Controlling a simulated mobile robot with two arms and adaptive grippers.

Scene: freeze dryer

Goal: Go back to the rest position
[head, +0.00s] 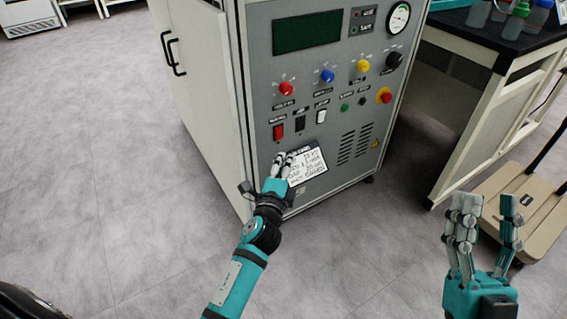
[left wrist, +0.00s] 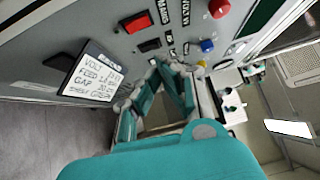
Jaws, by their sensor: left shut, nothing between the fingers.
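The grey freeze dryer panel (head: 250,75) stands in the upper middle of the head view. It has a dark display (head: 307,32), coloured knobs, a gauge (head: 398,18) and a red rocker switch (head: 278,132). My left gripper (head: 283,160) is in front of the lower panel, beside a written label (head: 308,166) that it partly overlaps. In the left wrist view the left gripper (left wrist: 170,72) is shut and empty, with the label (left wrist: 95,75) to its left. Contact with the panel cannot be told. My right gripper (head: 489,205) is open and empty at the lower right.
A bench (head: 510,62) with bottles stands at the upper right. A beige platform cart (head: 543,212) lies on the floor behind my right gripper. The grey floor (head: 90,170) is clear on the left. A cabinet door with a black handle (head: 173,52) is left of the panel.

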